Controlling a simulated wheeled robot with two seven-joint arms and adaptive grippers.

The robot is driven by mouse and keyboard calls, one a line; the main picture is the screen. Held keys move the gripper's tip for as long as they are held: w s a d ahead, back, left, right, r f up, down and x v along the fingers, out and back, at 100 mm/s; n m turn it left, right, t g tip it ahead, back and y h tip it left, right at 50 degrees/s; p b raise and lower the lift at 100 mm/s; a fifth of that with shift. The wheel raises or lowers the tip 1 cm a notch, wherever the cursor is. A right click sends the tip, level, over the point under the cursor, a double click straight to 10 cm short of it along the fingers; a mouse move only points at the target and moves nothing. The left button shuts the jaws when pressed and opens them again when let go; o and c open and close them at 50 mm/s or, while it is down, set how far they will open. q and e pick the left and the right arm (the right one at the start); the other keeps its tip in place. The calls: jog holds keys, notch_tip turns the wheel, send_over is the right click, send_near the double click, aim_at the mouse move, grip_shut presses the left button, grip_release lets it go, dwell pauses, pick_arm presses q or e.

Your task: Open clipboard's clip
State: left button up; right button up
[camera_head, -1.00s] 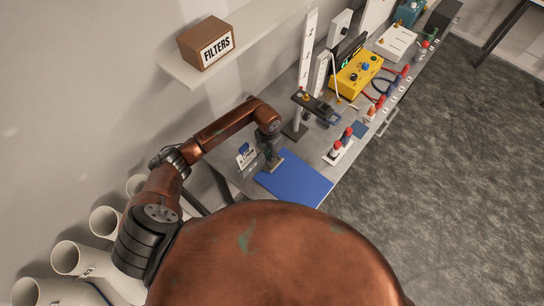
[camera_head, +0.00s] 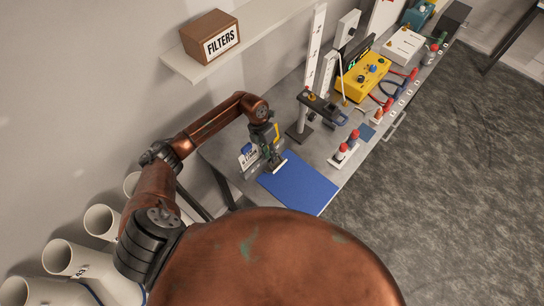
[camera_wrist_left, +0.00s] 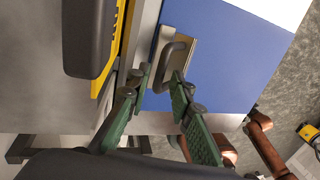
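The clipboard (camera_head: 305,188) is a flat blue board lying on the bench near its front-left end. Its metal clip (camera_head: 278,166) is at the board's upper-left edge, partly hidden by my left gripper (camera_head: 270,160). In the left wrist view the clip (camera_wrist_left: 184,52) shows as a plate with a dark looped handle on the blue board (camera_wrist_left: 225,60). My left gripper's green fingers (camera_wrist_left: 160,88) are apart, with nothing between their tips. The tips are close to the handle; I cannot tell whether they touch it. My right gripper is not in view.
A white labelled stand (camera_head: 248,157) is close beside my left gripper. A dark upright stand (camera_head: 299,130) and red-capped bottles (camera_head: 345,150) are to the right. A yellow instrument (camera_head: 362,80) is farther back. A FILTERS box (camera_head: 210,38) sits on a wall shelf (camera_head: 205,68).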

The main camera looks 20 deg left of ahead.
pick_arm(q)
jog(key=shift+o, duration=0.4)
jog(key=shift+w+a+r, duration=0.1)
jog(key=shift+r, duration=0.25)
jog(key=s+v, duration=0.1)
jog(key=v, duration=1)
jog(key=shift+w, duration=0.5)
jog(key=shift+r, duration=0.1)
